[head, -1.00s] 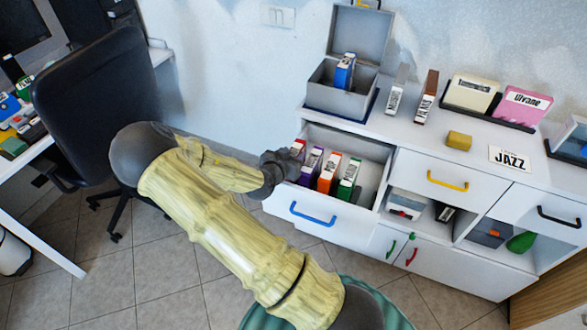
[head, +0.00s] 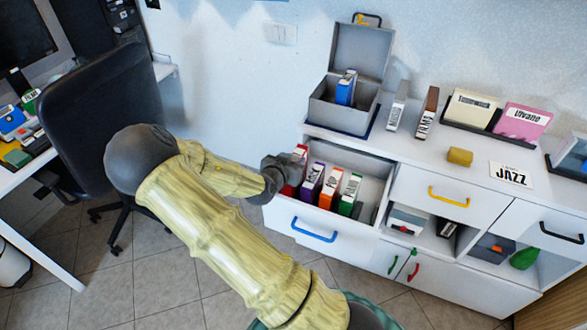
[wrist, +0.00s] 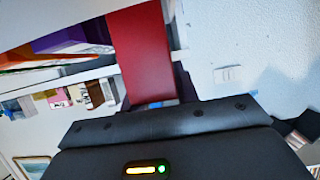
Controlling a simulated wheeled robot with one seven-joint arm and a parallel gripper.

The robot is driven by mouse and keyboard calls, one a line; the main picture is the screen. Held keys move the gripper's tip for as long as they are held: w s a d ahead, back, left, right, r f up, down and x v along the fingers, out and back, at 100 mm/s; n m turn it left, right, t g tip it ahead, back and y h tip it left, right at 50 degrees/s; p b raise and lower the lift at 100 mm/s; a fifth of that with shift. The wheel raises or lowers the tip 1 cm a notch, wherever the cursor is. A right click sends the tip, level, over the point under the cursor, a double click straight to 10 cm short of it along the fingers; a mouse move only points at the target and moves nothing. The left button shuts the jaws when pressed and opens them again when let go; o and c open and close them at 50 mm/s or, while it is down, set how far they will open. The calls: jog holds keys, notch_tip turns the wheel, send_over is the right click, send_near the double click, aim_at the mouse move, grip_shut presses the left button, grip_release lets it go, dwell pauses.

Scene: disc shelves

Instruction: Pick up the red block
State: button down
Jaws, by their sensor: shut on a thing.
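The red block (head: 298,166) is a thin, case-like piece at the left end of the open drawer. Its flat red face fills the middle top of the wrist view (wrist: 141,55). My gripper (head: 284,174) is shut on it from the left. The block's top stands higher than the purple case beside it. Its lower end is hidden, so I cannot tell in the head view whether it is clear of the drawer.
The open drawer (head: 302,227) also holds purple (head: 312,181), orange (head: 330,188) and green (head: 350,194) cases, close to the right. An open grey box (head: 341,116) stands on the cabinet top behind. An office chair (head: 100,125) is at the left.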

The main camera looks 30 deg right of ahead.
notch_tip(320, 180, up, 6)
jog(key=shift+f+p, duration=0.1)
jog(key=shift+p, duration=0.25)
